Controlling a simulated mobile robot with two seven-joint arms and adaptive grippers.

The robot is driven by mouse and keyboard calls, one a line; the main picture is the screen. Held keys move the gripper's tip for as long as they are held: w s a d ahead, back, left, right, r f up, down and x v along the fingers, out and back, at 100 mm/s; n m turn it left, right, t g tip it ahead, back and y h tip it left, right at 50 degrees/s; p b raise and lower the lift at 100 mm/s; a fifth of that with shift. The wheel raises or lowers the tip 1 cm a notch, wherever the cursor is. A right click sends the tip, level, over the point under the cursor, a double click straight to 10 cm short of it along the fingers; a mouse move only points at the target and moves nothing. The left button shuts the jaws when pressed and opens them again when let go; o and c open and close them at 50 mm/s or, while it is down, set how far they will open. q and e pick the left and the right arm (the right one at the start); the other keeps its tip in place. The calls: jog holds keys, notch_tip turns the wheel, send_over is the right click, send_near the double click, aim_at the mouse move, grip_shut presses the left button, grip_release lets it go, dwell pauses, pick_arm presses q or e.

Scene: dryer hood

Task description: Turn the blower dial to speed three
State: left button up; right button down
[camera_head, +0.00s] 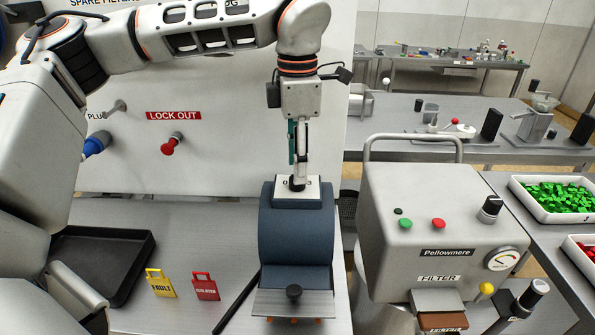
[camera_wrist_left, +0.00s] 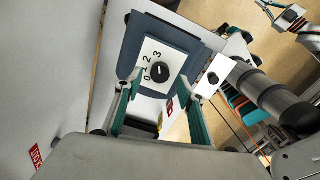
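The blower dial (camera_wrist_left: 160,72) is a round black knob on a white plate (camera_wrist_left: 164,58) marked 0, 1, 2 and 3. The plate sits on top of the blue-grey dryer hood (camera_head: 296,235). In the wrist view the knob's short pale mark shows, but I cannot tell which number it points to. My left gripper (camera_head: 298,178) points straight down over the plate. In the wrist view its green-edged fingers (camera_wrist_left: 160,88) stand apart, one on each side of the dial; contact is unclear.
A grey Pellowmere filter machine (camera_head: 425,225) with buttons and a gauge stands right of the hood. A dark tray (camera_head: 100,255), a yellow tag (camera_head: 160,284) and a red tag (camera_head: 205,287) lie left. The wall behind carries a red lock-out knob (camera_head: 172,145).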

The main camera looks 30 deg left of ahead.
pick_arm(q)
notch_tip(320, 180, up, 9)
dwell(0.3)
dwell(0.5)
